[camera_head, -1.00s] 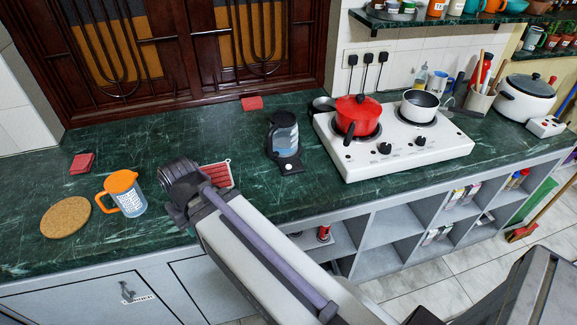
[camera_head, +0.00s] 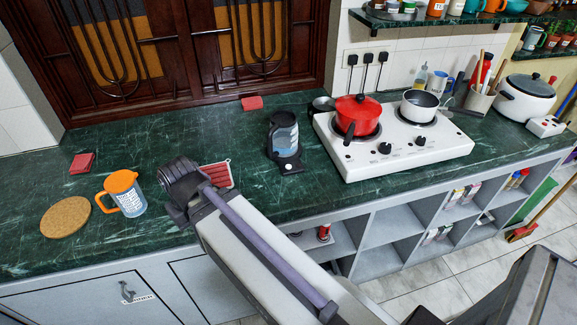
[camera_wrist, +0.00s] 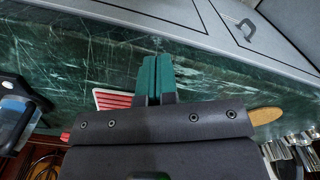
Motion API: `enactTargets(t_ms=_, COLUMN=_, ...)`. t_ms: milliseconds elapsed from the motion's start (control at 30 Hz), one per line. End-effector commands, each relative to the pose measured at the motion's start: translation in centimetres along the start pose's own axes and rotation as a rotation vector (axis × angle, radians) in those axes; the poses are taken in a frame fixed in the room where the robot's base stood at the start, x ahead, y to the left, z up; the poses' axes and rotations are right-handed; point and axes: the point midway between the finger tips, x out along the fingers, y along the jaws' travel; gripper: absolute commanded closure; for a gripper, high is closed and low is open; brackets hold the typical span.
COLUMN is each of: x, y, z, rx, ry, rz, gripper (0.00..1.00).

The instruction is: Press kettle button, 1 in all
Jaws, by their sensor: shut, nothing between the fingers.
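The kettle (camera_head: 284,137) is dark with a clear, bluish lower body. It stands upright on a black base on the green counter, left of the stove. A small white round button (camera_head: 289,167) shows on the front of the base. In the wrist view, part of the kettle (camera_wrist: 14,115) shows at the left edge. My gripper (camera_wrist: 154,62) is shut and empty, its green fingertips side by side over the counter. In the head view my arm's end is left of the kettle and apart from it, and the fingertips are hidden there.
A red-striped mat (camera_head: 217,175) lies between my arm's end and the kettle. An orange-lidded jug (camera_head: 124,193) and a cork mat (camera_head: 66,217) are at left. A white stove (camera_head: 400,145) with a red pot (camera_head: 358,115) stands at right.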

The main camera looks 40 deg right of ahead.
Motion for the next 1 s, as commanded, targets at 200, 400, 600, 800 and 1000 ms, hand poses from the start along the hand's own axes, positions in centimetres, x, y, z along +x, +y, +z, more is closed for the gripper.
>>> enactTargets(t_ms=200, x=0.0, y=0.0, z=0.0, rx=0.000, ry=0.000, rz=0.000, gripper=1.00)
enactTargets(t_ms=400, x=0.0, y=0.0, z=0.0, rx=0.000, ry=0.000, rz=0.000, gripper=1.00)
enactTargets(t_ms=600, x=0.0, y=0.0, z=0.0, rx=0.000, ry=0.000, rz=0.000, gripper=1.00)
enactTargets(t_ms=800, x=0.0, y=0.0, z=0.0, rx=0.000, ry=0.000, rz=0.000, gripper=1.00)
enactTargets(t_ms=1000, x=0.1, y=2.7, z=0.0, rx=0.066, ry=0.000, rz=0.000, gripper=1.00)
